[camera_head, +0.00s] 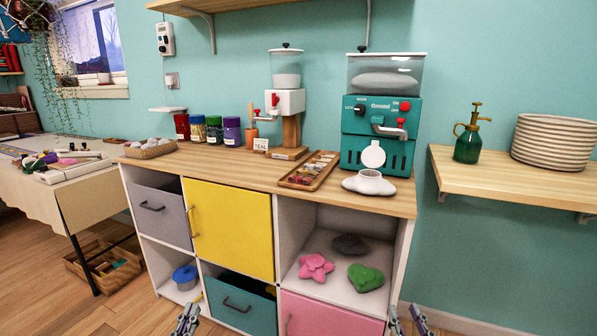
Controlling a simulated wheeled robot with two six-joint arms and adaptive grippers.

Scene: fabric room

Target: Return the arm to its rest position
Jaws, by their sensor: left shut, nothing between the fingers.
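My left gripper (187,318) shows at the bottom edge of the head view, left of centre. Its fingers are close together and hold nothing. It appears in front of the lower part of the cabinet, near the teal drawer (240,303). My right gripper (408,319) shows at the bottom edge, right of centre, near the right side of the pink door (328,315). Its fingers are apart, with nothing seen between them. Only the finger ends of both grippers are in view; the arms are cut off below the frame.
The cabinet's wooden top (225,160) carries a teal machine (380,135), a dispenser (287,100), jars and a tray (309,171). A shelf (480,180) with plates (553,141) juts out at right. A table (60,185) stands at left. Floor shows at lower left.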

